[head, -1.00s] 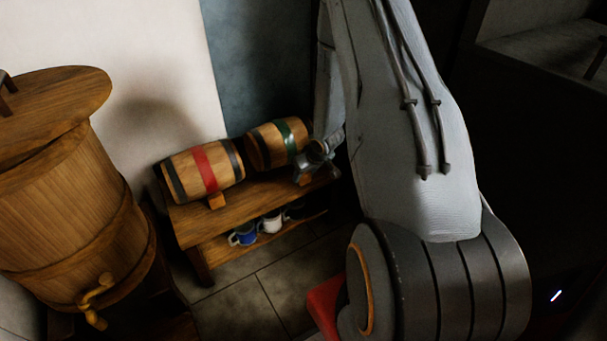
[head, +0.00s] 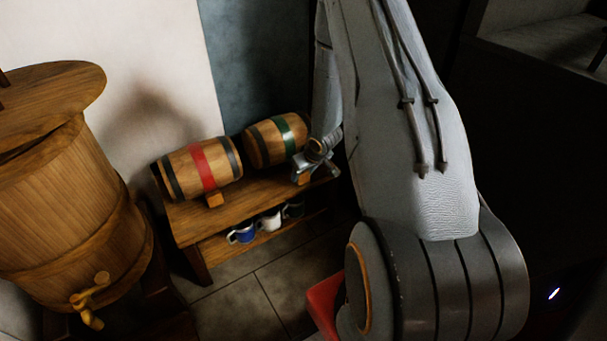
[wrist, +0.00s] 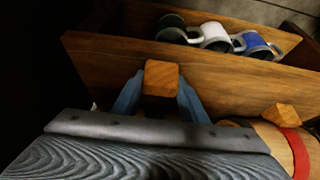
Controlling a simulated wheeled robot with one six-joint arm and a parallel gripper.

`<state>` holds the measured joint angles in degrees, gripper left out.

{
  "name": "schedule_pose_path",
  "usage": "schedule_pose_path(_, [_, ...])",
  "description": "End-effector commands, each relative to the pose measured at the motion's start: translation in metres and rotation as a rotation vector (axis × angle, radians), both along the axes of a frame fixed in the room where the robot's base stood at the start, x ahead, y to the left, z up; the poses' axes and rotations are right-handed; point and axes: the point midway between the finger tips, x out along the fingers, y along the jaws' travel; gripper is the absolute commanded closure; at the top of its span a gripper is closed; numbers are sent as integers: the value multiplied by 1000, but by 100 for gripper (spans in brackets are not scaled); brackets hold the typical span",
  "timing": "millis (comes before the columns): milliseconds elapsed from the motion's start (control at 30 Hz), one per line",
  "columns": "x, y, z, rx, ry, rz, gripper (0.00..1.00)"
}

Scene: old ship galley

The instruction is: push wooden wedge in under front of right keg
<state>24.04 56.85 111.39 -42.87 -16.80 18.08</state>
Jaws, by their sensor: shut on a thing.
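The right keg (head: 262,149), with a green band, lies on its side at the right part of the wooden bench. My gripper (head: 301,177) is low at this keg's front side, above the bench top. The right keg is hidden behind my gripper body in the wrist view, so contact between wedge and keg cannot be told.
The left keg (head: 188,171), with a red band, has its own wedge (head: 214,199) at its front. Mugs (head: 268,221) stand on the bench's lower shelf (head: 222,250). A large wooden tub with a tap (head: 75,230) stands at the left. The wall is close behind the kegs.

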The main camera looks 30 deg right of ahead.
Motion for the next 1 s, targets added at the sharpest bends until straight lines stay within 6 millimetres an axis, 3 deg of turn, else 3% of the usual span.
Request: schedule_pose_path(1000, [36, 1, -1, 0, 1, 1, 74])
